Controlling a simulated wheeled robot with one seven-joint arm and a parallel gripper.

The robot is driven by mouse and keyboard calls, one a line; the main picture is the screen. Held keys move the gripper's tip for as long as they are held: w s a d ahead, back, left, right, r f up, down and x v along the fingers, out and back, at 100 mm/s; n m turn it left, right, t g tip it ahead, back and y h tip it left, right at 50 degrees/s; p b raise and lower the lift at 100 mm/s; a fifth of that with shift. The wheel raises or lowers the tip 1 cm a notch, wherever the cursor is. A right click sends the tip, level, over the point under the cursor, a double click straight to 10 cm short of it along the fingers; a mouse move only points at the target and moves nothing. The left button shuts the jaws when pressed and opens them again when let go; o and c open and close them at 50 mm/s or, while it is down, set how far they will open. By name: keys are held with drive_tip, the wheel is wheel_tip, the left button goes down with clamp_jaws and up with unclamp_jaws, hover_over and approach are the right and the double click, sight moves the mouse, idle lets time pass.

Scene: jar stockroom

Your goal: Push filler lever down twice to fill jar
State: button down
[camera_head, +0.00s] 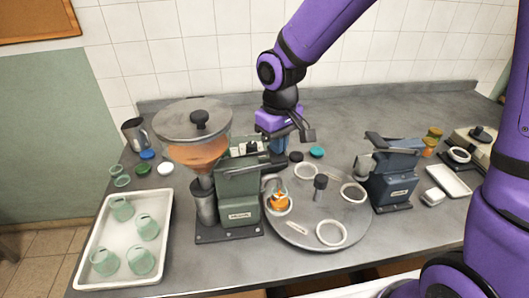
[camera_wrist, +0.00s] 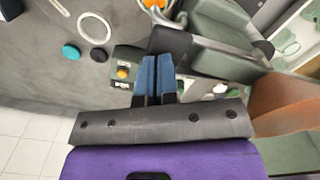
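The dark end of the lever (camera_wrist: 168,41) lies just beyond my fingertips. My gripper (camera_head: 279,146) is behind the filler. Its two blue fingers (camera_wrist: 156,62) are together with nothing visible between them. Whether they touch the lever I cannot tell.
The turntable (camera_head: 315,190) has several white rings and a dark centre knob. A blue machine (camera_head: 392,180) stands to its right. A white tray (camera_head: 92,245) with several greenish jars is at the left. Loose lids, such as the teal one (camera_head: 316,152), lie behind.

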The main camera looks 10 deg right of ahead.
drive_tip(key=shift+d+f, duration=0.2)
drive_tip(key=shift+f, duration=1.85)
drive_tip(key=shift+r, duration=3.5)
drive_tip(key=shift+r, duration=0.1)
wheel_tip(320, 180, up, 5)
drive_tip(key=shift+f, duration=0.1)
